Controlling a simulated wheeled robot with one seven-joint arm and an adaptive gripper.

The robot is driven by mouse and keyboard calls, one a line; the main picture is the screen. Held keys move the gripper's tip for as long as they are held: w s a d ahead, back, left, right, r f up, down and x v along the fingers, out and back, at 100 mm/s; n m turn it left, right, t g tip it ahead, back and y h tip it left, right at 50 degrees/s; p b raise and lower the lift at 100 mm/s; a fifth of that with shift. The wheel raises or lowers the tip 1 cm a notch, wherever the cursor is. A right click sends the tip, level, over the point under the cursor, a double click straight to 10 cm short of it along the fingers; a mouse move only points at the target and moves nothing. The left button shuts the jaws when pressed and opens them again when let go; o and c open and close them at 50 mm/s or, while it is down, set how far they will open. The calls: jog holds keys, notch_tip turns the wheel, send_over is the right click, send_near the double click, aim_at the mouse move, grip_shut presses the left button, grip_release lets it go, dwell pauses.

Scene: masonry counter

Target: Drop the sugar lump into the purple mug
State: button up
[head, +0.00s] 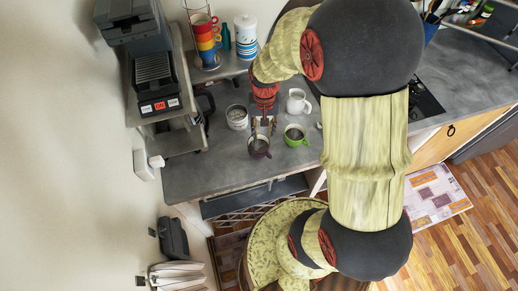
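The purple mug (260,154) stands on the grey counter in the head view, dark outside with a pale inside. My gripper (263,131) points down just behind the mug's rim in the picture, close to it or above it. Its finger parts show apart at the top, but the tips are too small to tell whether they are open or shut. I cannot make out the sugar lump; it may be hidden or too small to see.
A green mug (294,135) stands right of the purple one, with a white mug (297,103) behind it. A whitish tin (237,117) stands to the left. A stack of coloured cups (207,42) and a striped canister (246,38) stand at the back. The left front counter is clear.

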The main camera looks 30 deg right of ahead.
notch_tip(320, 180, up, 7)
jog(key=shift+f, duration=0.15)
dwell(0.5)
jog(key=s+a+r+n+t+b, duration=0.5)
jog(key=s+a+r+n+b, duration=0.1)
jog(key=s+a+b, duration=0.5)
jog(key=shift+s+a+r+t, duration=0.3)
jog(key=shift+s+a+r, duration=0.15)
jog(key=shift+r, duration=0.25)
jog(key=shift+d, duration=0.1)
dwell(1.1)
